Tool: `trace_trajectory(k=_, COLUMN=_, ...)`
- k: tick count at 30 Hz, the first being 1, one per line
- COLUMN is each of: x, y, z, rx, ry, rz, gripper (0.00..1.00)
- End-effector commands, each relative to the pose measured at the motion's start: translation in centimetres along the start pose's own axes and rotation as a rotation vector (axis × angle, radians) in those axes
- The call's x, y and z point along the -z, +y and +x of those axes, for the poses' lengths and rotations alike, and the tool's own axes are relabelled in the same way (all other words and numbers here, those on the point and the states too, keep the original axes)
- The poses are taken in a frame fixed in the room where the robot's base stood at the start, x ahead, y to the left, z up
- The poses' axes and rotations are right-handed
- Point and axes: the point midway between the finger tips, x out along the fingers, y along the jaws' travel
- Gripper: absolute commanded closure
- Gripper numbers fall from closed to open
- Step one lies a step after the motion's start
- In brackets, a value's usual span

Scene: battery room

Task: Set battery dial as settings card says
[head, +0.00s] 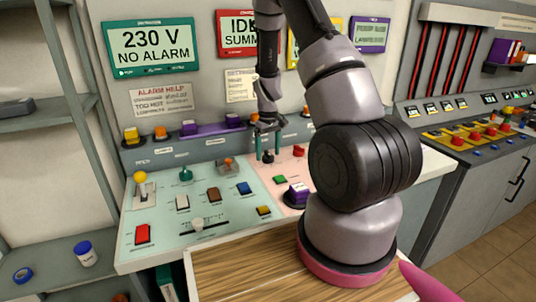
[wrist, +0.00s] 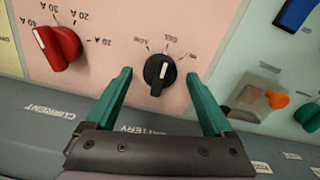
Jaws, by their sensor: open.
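The battery dial (wrist: 158,76) is a small black round knob with a white pointer line, on the pink panel above the word BATTERY. Its pointer leans up and slightly right in the wrist view, toward the middle label, which looks like GEL. In the head view the dial (head: 268,158) is small and partly hidden by my gripper. My gripper (wrist: 158,74) is open, its two green fingers on either side of the dial, with gaps between. It also shows in the head view (head: 268,150).
A red current dial (wrist: 57,46) stands left of the battery dial in the wrist view. A clear cover with an orange knob (wrist: 277,99) is on the right. My arm hides the desk's right part.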

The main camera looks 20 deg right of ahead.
Motion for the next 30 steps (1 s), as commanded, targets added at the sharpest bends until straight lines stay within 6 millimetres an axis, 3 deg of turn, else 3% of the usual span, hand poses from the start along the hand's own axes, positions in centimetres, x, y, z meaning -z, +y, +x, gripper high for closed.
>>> trace_trajectory(k=4, x=0.0, y=0.0, z=0.99, rx=0.0, ry=0.0, rz=0.001, gripper=0.14)
trace_trajectory(k=12, x=0.01, y=0.0, z=1.13, rx=0.0, ry=0.001, rz=0.0, gripper=0.14)
trace_trajectory(k=13, x=0.01, y=0.0, z=1.13, rx=0.0, ry=0.001, rz=0.0, gripper=0.17)
trace_trajectory(k=18, x=0.0, y=0.0, z=1.12, rx=0.0, ry=0.001, rz=0.0, gripper=0.82)
trace_trajectory(k=20, x=0.0, y=0.0, z=1.11, rx=0.0, ry=0.001, rz=0.0, gripper=1.0)
trace_trajectory(k=30, x=0.0, y=0.0, z=1.1, rx=0.0, ry=0.0, rz=0.057, gripper=0.99)
